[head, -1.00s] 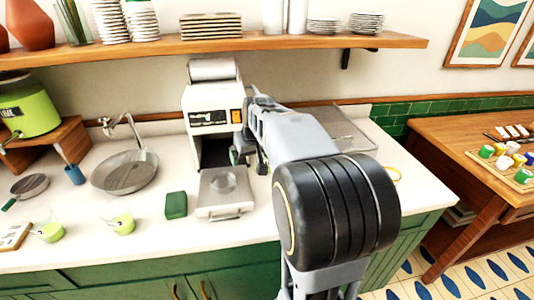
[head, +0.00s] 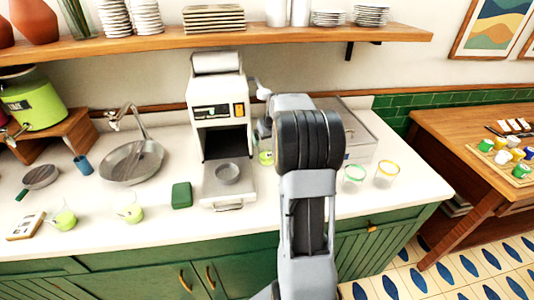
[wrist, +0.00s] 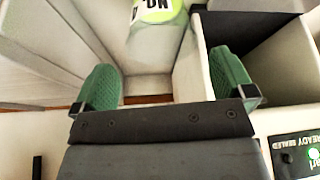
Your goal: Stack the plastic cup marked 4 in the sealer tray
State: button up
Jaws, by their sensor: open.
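The sealer tray (head: 213,188) sticks out at the front of the white sealer (head: 218,88), with a round grey recess in its middle. Its inside cannot be made out. A cup with lime-green contents (head: 266,158) stands just right of the sealer, partly hidden by my arm. In the wrist view, a clear cup (wrist: 152,42) with a green label reading "NO." shows at the top; its number is out of view. My gripper (wrist: 165,85) is open and empty, its green-padded fingers apart. The cup is beyond them. My arm hides the gripper in the head view.
Two cups with lime contents (head: 63,218) (head: 131,211) stand at the left, near a green block (head: 182,195). A green-rimmed cup (head: 354,176) and an orange-rimmed cup (head: 386,174) stand right of my arm. The sealer's side wall is close to my gripper.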

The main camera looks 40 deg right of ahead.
aim_at(267, 143)
jog(key=shift+p+x, duration=0.8)
jog(key=shift+x, duration=1.8)
jog(key=shift+w+a, duration=0.1)
jog(key=shift+c, duration=0.2)
jog(key=shift+r, duration=0.1)
jog(key=c, duration=0.8)
jog(key=shift+r, duration=0.15)
